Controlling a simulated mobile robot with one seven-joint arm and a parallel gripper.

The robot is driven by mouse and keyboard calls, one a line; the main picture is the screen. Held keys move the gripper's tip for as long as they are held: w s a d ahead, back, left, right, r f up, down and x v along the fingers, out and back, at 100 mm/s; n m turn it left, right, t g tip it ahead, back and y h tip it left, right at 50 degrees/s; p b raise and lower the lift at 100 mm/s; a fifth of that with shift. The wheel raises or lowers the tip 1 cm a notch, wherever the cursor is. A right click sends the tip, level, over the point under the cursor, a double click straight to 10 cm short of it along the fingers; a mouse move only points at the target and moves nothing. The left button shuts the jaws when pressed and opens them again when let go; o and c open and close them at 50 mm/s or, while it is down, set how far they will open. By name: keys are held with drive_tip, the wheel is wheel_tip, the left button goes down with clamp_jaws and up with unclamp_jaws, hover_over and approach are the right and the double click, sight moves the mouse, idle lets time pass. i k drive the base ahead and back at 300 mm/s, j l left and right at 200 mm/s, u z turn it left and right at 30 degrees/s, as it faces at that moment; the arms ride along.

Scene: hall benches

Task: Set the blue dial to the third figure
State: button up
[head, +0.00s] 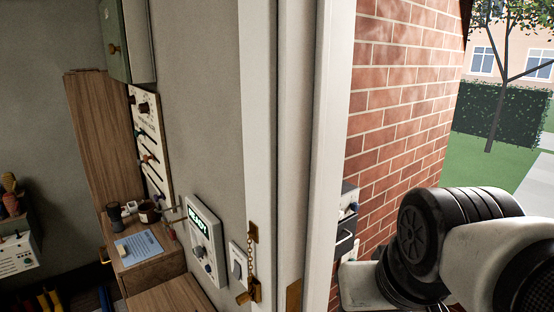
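A white wall unit (213,236) with a lit green display reading roughly "READY" hangs on the grey wall left of the door frame. A small bluish knob (199,251) sits on its face, with a greyer knob (208,268) below it. Which of the several knobs in view is the blue dial, I cannot tell for sure. Figures around the knobs are too small to read, so no setting can be read. My arm fills the lower right, outside the doorway. My gripper is not in view.
A white door frame (259,120) with a chain latch (252,262) stands between my arm and the wall unit. A brick wall (400,90) and a small grey box (347,220) are right of it. A wooden bench (150,272) and a knob board (148,130) are left.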

sight(354, 207)
drive_tip(key=i+l+u, duration=0.15)
drive_tip(key=l, duration=0.35)
drive_tip(key=i+l+u, duration=0.2)
drive_tip(key=l, duration=0.25)
drive_tip(key=l+u, duration=0.15)
drive_tip(key=l, duration=0.35)
